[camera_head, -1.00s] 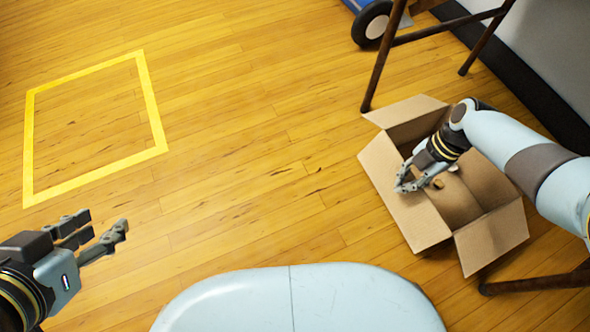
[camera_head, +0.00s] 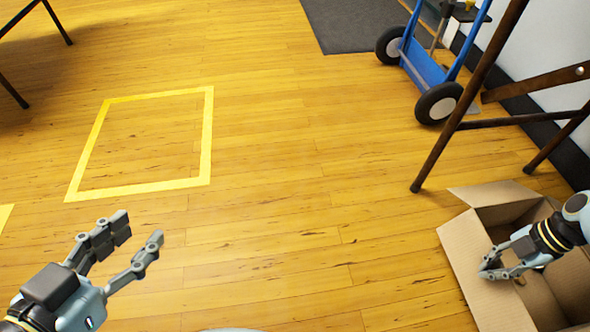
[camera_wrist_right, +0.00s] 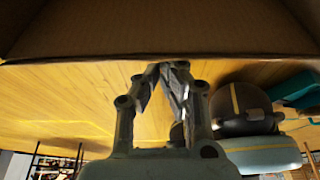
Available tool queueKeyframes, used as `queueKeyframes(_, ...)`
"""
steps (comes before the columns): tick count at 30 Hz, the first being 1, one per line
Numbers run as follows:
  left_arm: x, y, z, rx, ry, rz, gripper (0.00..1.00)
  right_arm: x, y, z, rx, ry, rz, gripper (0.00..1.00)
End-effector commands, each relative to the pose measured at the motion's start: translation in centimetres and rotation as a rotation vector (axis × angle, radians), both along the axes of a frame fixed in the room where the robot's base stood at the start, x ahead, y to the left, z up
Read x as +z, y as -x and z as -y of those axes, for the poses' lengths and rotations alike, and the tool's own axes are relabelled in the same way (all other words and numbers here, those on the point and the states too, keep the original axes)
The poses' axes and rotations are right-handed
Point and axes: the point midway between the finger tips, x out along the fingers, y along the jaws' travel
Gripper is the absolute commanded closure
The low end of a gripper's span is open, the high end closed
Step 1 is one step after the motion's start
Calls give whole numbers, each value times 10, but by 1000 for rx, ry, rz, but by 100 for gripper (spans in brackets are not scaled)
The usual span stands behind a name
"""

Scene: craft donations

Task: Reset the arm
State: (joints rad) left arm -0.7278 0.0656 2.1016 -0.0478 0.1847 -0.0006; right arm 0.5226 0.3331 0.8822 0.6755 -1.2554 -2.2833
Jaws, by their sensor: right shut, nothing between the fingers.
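My right gripper (camera_head: 492,272) is over the open cardboard box (camera_head: 464,250) at the lower right, its fingers shut and empty near the box's left flap. In the right wrist view the shut fingers (camera_wrist_right: 168,70) meet at their tips, and a brown cardboard surface (camera_wrist_right: 160,28) fills the top. My left gripper (camera_head: 140,230) is open and empty above the floor at the lower left, with its fingers spread apart.
A yellow tape square (camera_head: 208,135) lies on the wooden floor, with nothing in it. A blue hand truck (camera_head: 425,65) with black wheels stands at the upper right beside brown table legs (camera_head: 455,115). A grey mat (camera_head: 350,25) lies behind. The middle floor is clear.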

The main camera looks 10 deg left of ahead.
Motion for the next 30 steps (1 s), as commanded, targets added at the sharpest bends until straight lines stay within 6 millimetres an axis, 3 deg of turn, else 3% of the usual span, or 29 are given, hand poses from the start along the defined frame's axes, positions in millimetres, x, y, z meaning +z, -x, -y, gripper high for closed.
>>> queueKeyframes(5, 0, 0, 0, 0, 0, 0, 60, 14, -2, 6, 2, 3, 3, 100)
queueKeyframes(12, 0, 0, 0, 0, 0, 0, 60, 53, -7, 19, 2, 4, 2, 100)
queueKeyframes(18, 0, 0, 0, 0, 0, -1, 60, 69, -8, 24, 0, 1, 0, 100)
queueKeyframes(26, 0, 0, 0, 0, 0, -1, 60, 68, -6, 22, -11, 6, 0, 100)
queueKeyframes(30, 0, 0, 0, 0, 0, -1, 60, 48, 10, 12, -132, 63, 29, 100)
